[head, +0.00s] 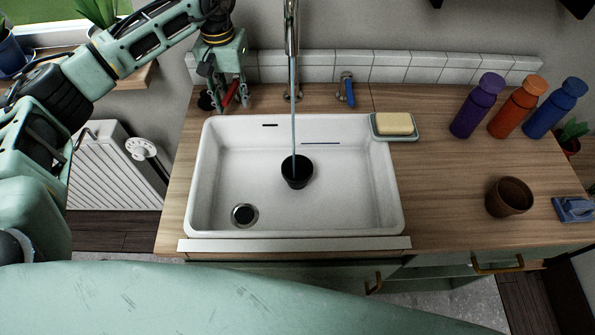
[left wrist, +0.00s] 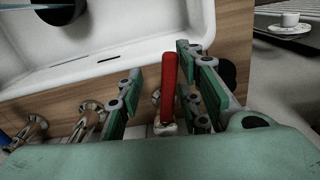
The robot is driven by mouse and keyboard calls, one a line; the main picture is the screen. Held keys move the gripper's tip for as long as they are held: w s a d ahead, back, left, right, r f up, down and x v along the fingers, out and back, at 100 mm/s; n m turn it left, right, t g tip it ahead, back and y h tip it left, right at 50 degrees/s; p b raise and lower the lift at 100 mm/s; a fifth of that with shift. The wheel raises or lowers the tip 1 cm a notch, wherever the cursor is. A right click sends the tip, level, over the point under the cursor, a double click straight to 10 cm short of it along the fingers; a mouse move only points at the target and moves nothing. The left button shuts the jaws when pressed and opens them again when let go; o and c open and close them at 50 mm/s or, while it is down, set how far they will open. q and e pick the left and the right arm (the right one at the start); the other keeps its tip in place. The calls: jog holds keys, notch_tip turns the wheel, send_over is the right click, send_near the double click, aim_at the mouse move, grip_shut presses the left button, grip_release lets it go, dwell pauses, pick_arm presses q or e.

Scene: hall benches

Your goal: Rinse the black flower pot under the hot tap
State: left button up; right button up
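The black flower pot (head: 297,174) stands in the white sink (head: 345,205), and a thin stream of water (head: 293,125) falls into it from the spout (head: 291,25). My left gripper (head: 232,100) is at the counter behind the sink's left corner, at the red tap handle (head: 230,92). In the left wrist view the red handle (left wrist: 170,82) stands between the spread fingers of the gripper (left wrist: 163,95), with visible gaps on both sides. The blue tap handle (head: 349,92) is to the right of the spout. My right gripper is not in view.
A soap bar (head: 394,123) lies on a dish at the sink's back right corner. Purple (head: 478,105), orange (head: 518,106) and blue (head: 556,107) bottles stand on the right. A brown pot (head: 509,197) and a blue brush (head: 573,208) are nearer. The sink drain (head: 244,215) is clear.

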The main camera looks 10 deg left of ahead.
pick_arm(q)
jog(key=shift+w+d+n, duration=0.1)
jog(key=shift+d+n, duration=0.55)
jog(key=shift+n, duration=0.35)
jog(key=shift+w+d+n, duration=0.1)
jog(key=shift+d+n, duration=0.05)
jog(key=shift+n, duration=0.35)
jog(key=shift+a+f+m+b, duration=0.1)
jog(key=shift+a+m+b, duration=0.15)
jog(key=shift+m+b, duration=0.2)
jog(key=shift+a+m, duration=0.3)
jog(key=shift+m, duration=0.35)
jog(key=shift+r, duration=0.2)
notch_tip(320, 180, up, 7)
jog(key=p, duration=0.4)
